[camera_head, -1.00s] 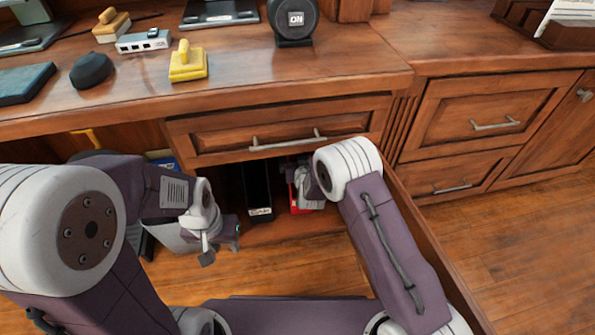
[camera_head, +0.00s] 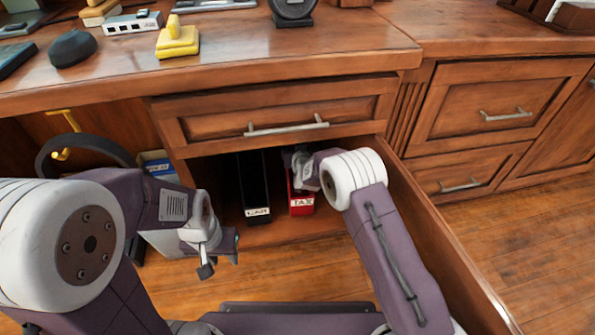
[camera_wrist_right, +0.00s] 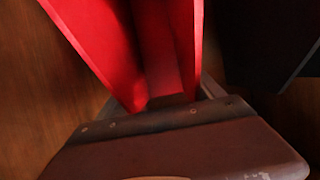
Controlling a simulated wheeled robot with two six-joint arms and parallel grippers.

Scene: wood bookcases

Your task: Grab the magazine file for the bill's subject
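A red magazine file (camera_head: 301,203) labelled "TAX" stands in the open compartment under the drawer. It also fills the middle of the right wrist view (camera_wrist_right: 95,40). My left gripper (camera_head: 221,262) is open and empty, left of the files.
A closed drawer (camera_head: 285,118) and the desk top (camera_head: 340,45) lie above the compartment. A yellow stamp (camera_head: 177,40) and a dark round object (camera_head: 72,48) sit on the desk. A side panel (camera_head: 430,220) bounds the right. A blue-and-white item (camera_head: 158,168) stands left.

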